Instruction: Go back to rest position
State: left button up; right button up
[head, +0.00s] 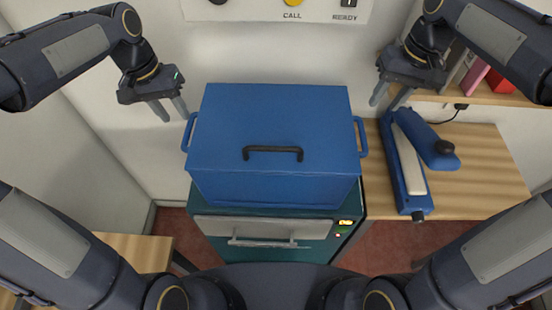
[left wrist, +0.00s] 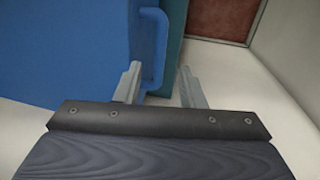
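My left gripper (head: 171,108) is open and empty, just left of a blue lidded box (head: 270,125) with a black lid handle. The box's left side handle (head: 189,132) is close to its fingertips; in the left wrist view this blue handle (left wrist: 155,48) appears beyond and between the open fingers (left wrist: 160,88), and I see no grip on it. My right gripper (head: 390,97) is open and empty, up and to the right of the box's right side handle (head: 362,137). Both grippers are apart from the box.
The box sits on a dark green cabinet (head: 270,240) with a drawer front and a lit display. On the right, a wooden table (head: 480,180) holds a blue device with a pale strip (head: 408,160). A shelf (head: 485,94) is behind it. A wall panel (head: 270,10) is at the back.

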pick_arm(q)
jog(key=shift+r, duration=0.1)
pick_arm(e)
jog(key=shift+s, duration=0.1)
dwell(0.3)
